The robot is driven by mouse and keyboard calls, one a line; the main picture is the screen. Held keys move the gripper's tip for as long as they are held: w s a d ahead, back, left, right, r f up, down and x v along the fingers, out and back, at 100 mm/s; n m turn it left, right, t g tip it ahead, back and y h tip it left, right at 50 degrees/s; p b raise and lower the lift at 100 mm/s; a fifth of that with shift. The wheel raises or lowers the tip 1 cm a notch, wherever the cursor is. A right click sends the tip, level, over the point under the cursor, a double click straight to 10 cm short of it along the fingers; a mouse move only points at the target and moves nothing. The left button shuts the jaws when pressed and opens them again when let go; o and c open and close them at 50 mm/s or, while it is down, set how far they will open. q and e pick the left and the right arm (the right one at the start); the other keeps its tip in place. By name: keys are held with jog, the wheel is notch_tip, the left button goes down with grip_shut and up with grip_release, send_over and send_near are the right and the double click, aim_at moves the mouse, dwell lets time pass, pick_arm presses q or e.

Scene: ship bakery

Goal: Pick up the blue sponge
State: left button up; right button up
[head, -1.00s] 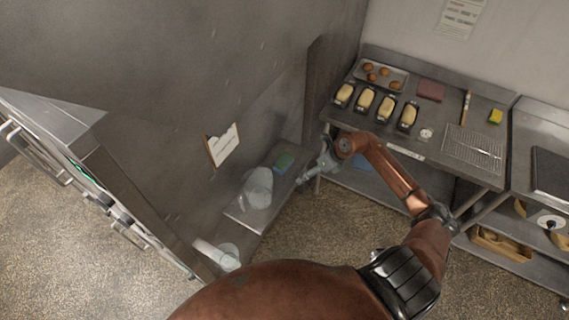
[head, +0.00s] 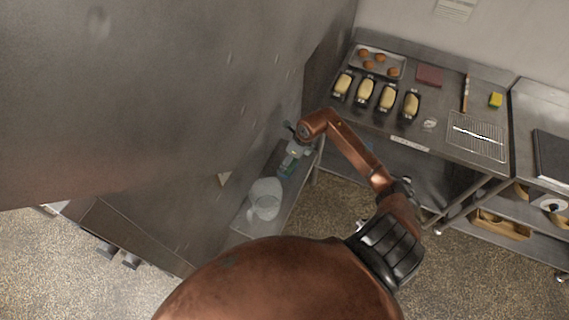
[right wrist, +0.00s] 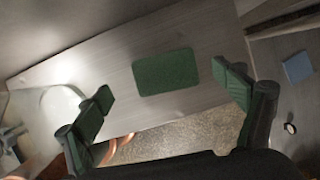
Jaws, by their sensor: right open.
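A flat blue square (right wrist: 297,67), which looks like the blue sponge, lies at the right of the right wrist view on a darker surface. It is outside my right gripper's fingers. My right gripper (right wrist: 165,97) is open and empty, with green pads on its fingertips. Between and beyond the fingers, a flat dark green pad (right wrist: 165,72) lies on a low metal shelf (right wrist: 120,55). In the head view my right gripper (head: 291,158) is over this shelf (head: 262,180) and partly hides the green pad. My left gripper is not in view.
A clear rounded container (head: 264,198) stands on the low shelf, close to the wall (head: 200,90). The steel table (head: 440,130) at the right holds loaf tins, a tray (head: 376,62), a red cloth (head: 429,75), a yellow sponge (head: 495,100) and a wire rack (head: 477,136).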

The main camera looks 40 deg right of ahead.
aim_at(290, 166)
jog(key=shift+s+d+f+p, duration=0.2)
jog(key=shift+s+f+p, duration=0.2)
jog(key=shift+f, duration=0.2)
jog(key=shift+p+x, duration=0.6)
jog(key=shift+x, duration=1.65)
jog(key=shift+s+d+f, duration=0.1)
jog(key=shift+d, duration=0.1)
jog(key=c, duration=0.4)
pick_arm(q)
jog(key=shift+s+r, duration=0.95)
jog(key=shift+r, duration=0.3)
pick_arm(e)
jog(key=c, duration=0.4)
